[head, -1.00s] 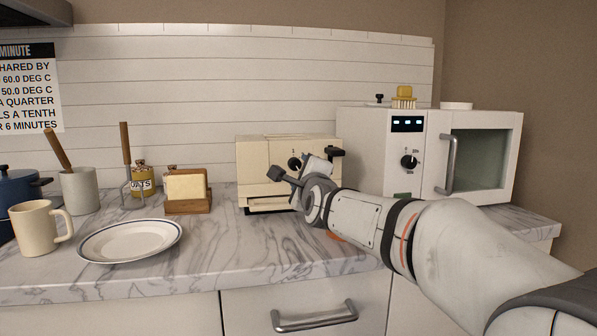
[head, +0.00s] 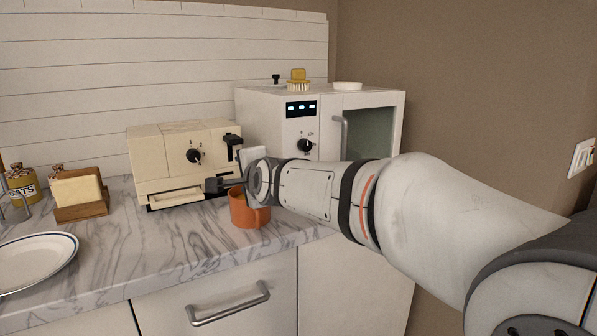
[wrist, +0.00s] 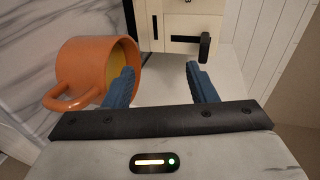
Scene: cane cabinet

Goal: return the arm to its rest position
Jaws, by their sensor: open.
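My gripper (wrist: 160,88) is open in the wrist view, with its two blue fingers apart and nothing between them. In the head view my gripper (head: 228,172) is in front of the cream toaster-like appliance (head: 165,170), partly hidden by my own wrist. An orange mug (head: 245,212) stands on the marble counter just below my wrist. In the wrist view the orange mug (wrist: 85,75) is left of the fingers, close to the left one; I cannot tell if they touch.
A white microwave (head: 265,125) stands behind my arm at the right. A plate (head: 35,262), a wooden holder (head: 82,212) and a jar (head: 22,188) are at the left. The counter (head: 180,240) is clear in front of the cream appliance. A drawer handle (head: 228,303) sticks out below.

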